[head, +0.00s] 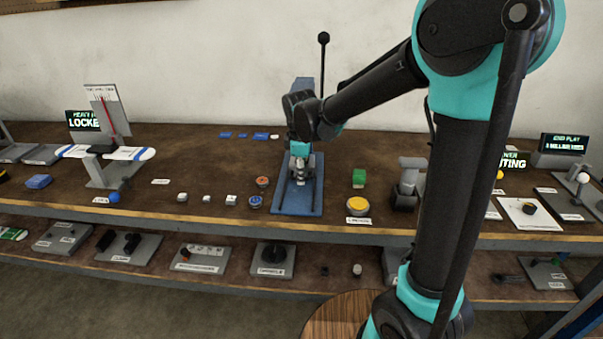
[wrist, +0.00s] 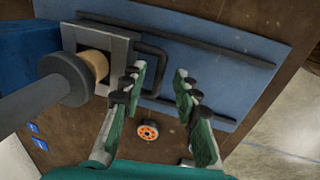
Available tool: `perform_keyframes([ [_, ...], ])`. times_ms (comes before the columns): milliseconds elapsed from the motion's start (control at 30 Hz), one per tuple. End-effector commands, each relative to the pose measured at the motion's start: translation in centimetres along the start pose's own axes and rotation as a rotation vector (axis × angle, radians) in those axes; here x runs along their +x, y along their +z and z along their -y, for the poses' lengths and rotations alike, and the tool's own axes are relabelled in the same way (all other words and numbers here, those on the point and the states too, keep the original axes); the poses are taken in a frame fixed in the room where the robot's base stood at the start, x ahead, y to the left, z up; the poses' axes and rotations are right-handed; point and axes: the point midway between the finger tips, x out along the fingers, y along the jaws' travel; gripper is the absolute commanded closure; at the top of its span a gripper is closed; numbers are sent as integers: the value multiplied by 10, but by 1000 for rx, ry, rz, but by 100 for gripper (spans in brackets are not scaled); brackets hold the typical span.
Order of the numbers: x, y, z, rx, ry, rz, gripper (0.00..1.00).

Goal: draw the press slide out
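The press has a blue base (head: 297,208) on the upper shelf, and in the wrist view its blue plate (wrist: 215,68) carries two dark rails. The press slide (wrist: 88,38) is a grey square plate between the rails, with a tan cylinder (wrist: 97,64) on it. A dark round ram (wrist: 64,80) overlaps the cylinder in this view. The slide's black U-shaped handle (wrist: 166,62) reaches towards my gripper. My gripper (wrist: 161,72) is open, its fingertips on either side of the handle in the picture. Contact cannot be told. In the head view my gripper (head: 300,160) is over the press.
An orange-centred wheel-like knob (wrist: 148,130) shows below the plate. Left of the press are a blue knob (head: 255,202) and small white blocks. Right are a yellow button (head: 358,206), a green block (head: 359,178) and a grey fixture (head: 408,180). A lower shelf holds more fixtures.

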Motion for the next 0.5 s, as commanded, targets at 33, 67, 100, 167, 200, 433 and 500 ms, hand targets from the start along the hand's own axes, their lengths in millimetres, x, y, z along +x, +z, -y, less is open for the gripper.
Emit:
perform_keyframes([
  [33,1,0,0,0,0,0,69],
  [67,1,0,0,0,0,0,69],
  [100,1,0,0,0,0,0,69],
  [167,1,0,0,0,0,0,69],
  [200,1,0,0,0,0,0,69],
  [433,1,0,0,0,0,0,90],
  [500,1,0,0,0,0,0,99],
])
